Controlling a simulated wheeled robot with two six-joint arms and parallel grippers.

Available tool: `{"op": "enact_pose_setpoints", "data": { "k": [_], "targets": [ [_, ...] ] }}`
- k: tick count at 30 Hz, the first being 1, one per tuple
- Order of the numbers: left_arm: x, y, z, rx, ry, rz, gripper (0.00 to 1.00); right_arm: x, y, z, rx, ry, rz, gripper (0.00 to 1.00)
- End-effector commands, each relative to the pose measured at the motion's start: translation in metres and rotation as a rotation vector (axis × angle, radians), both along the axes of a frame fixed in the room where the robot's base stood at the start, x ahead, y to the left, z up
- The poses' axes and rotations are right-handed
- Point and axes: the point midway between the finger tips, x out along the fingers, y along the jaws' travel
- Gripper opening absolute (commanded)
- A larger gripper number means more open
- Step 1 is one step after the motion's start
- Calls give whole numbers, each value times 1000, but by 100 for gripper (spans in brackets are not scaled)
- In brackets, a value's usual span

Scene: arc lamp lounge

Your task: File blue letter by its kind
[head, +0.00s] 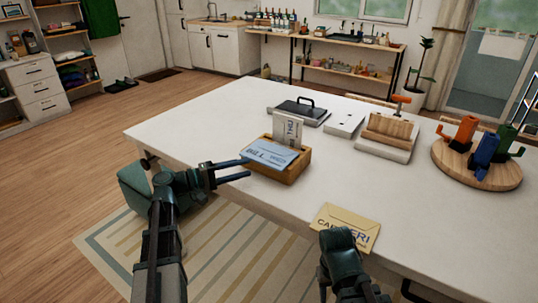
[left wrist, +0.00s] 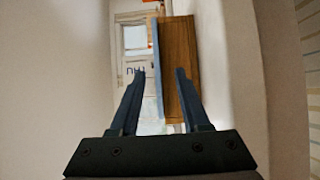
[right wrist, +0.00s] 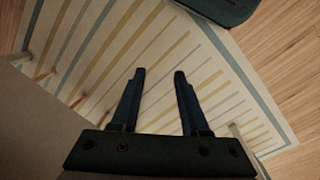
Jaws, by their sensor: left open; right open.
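The blue letter (head: 270,152), marked BILL, leans at a slant in the front of a wooden box (head: 293,172) on the white table. A pale card (head: 288,130) marked THU stands upright behind it. My left gripper (head: 248,168) is open at the letter's left edge. In the left wrist view the letter (left wrist: 157,60) is seen edge-on, in line with the gap between the open fingers (left wrist: 160,72), beside the wooden box (left wrist: 183,70). I cannot tell whether the fingers touch it. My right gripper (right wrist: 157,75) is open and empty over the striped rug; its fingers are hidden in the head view.
A tan envelope (head: 348,222) lies at the table's front edge, partly covered by my right arm. The table's left is clear.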

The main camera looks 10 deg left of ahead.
Motion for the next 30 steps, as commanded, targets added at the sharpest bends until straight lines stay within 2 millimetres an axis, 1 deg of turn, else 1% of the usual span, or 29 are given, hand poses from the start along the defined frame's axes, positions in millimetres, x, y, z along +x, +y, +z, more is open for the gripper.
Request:
{"op": "enact_pose_setpoints", "data": {
  "k": [7, 11, 18, 20, 21, 26, 30],
  "targets": [
    [19, -23, 6, 0, 0, -5, 46, 0, 0, 6, 0, 0, 0, 45],
    [29, -37, 5, 0, 0, -4, 46, 0, 0, 5, 0, 0, 0, 45],
    [31, -39, 5, 0, 0, 0, 46, 0, 0, 4, 0, 0, 0, 45],
    [31, -39, 5, 0, 0, -1, 37, 0, 0, 4, 0, 0, 0, 45],
    [31, -39, 5, 0, 0, -1, 30, 0, 0, 4, 0, 0, 0, 45],
    [31, -39, 4, 0, 0, -1, 1, 0, 0, 5, 0, 0, 0, 45],
    [31, -39, 4, 0, 0, -1, 0, 0, 0, 4, 0, 0, 0, 45]
  ]
}}
